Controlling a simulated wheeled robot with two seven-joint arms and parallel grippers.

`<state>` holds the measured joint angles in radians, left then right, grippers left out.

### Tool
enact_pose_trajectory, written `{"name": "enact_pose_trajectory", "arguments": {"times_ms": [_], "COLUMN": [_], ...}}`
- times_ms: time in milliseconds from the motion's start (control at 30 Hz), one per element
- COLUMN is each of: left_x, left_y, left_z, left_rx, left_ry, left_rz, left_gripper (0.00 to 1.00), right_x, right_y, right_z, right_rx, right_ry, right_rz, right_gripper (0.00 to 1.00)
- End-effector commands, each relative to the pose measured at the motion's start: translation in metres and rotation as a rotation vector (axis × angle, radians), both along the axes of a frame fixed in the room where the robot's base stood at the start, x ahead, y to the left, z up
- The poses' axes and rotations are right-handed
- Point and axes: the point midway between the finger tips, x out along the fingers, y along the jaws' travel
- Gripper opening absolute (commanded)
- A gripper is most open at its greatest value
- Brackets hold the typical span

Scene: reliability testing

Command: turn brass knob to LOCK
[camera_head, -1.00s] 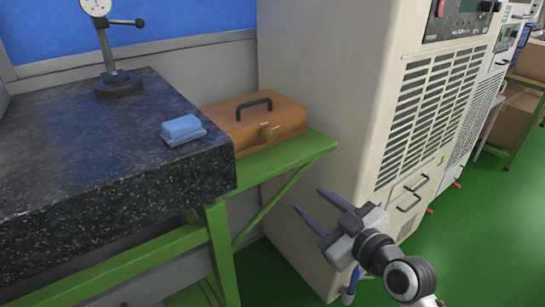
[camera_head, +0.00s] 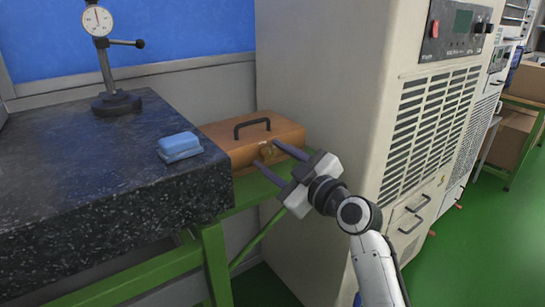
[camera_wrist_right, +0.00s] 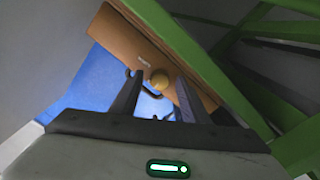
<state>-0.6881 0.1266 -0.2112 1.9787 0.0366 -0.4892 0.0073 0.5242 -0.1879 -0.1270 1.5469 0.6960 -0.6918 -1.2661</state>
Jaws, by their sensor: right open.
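The brass knob (camera_head: 266,151) is on the front face of a brown wooden case (camera_head: 226,135) with a black handle. In the right wrist view the round brass knob (camera_wrist_right: 160,78) shows ahead of my fingertips, between the lines of the two fingers. The case front (camera_wrist_right: 130,42) carries a small label that is too small to read. My right gripper (camera_head: 268,157) is open and empty, its fingers pointing at the knob with one on each side in the picture. In the wrist view my right gripper (camera_wrist_right: 157,83) appears short of the knob. My left gripper is not in view.
The case sits on a green metal frame (camera_head: 255,190). A black granite slab (camera_head: 90,170) is at the left, bearing a blue block (camera_head: 179,146) and a dial gauge stand (camera_head: 116,102). A tall beige cabinet (camera_head: 320,80) stands close on the right.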

Motion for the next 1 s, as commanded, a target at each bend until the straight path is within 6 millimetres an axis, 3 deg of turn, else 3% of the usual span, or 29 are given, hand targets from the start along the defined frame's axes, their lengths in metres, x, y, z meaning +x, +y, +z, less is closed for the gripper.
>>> {"name": "enact_pose_trajectory", "arguments": {"times_ms": [367,600,1000], "left_x": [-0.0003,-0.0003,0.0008], "left_y": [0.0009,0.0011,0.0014], "left_z": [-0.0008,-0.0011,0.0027], "left_rx": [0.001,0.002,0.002], "left_ry": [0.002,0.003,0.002], "left_rz": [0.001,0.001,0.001], "left_gripper": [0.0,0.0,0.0], "right_x": [0.004,0.0038,0.0038], "right_y": [0.003,0.0029,0.0026], "right_z": [0.0002,-0.0001,-0.0002], "right_rx": [0.001,0.001,0.062], "right_ry": [0.0,0.001,0.047], "right_rz": [-0.001,0.0,0.0], "right_gripper": [0.4,0.0,0.0]}}
